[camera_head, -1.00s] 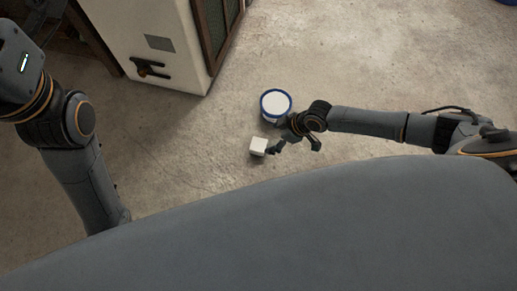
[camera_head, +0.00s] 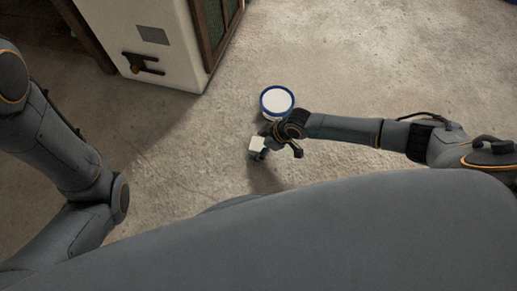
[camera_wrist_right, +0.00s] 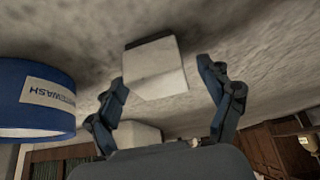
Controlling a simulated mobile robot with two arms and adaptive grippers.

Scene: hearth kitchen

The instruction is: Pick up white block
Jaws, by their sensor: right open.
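The white block (camera_head: 256,144) is on or near the floor, just left of my right gripper (camera_head: 280,154) in the head view. In the right wrist view the white block (camera_wrist_right: 153,72) shows between the two spread fingers of my right gripper (camera_wrist_right: 161,76), around their tips. The gripper is open. I cannot tell whether a finger touches the block. One finger partly covers the block's lower edge in the head view. Of my left side only arm links show; the left gripper is out of view.
A blue tub (camera_head: 277,102) with a white top stands just behind the right gripper; it looms at left in the wrist view (camera_wrist_right: 36,98). A white cabinet (camera_head: 160,50) stands at upper left. Open concrete floor lies to the right. A pale shape (camera_wrist_right: 136,134) behind the fingers is unclear.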

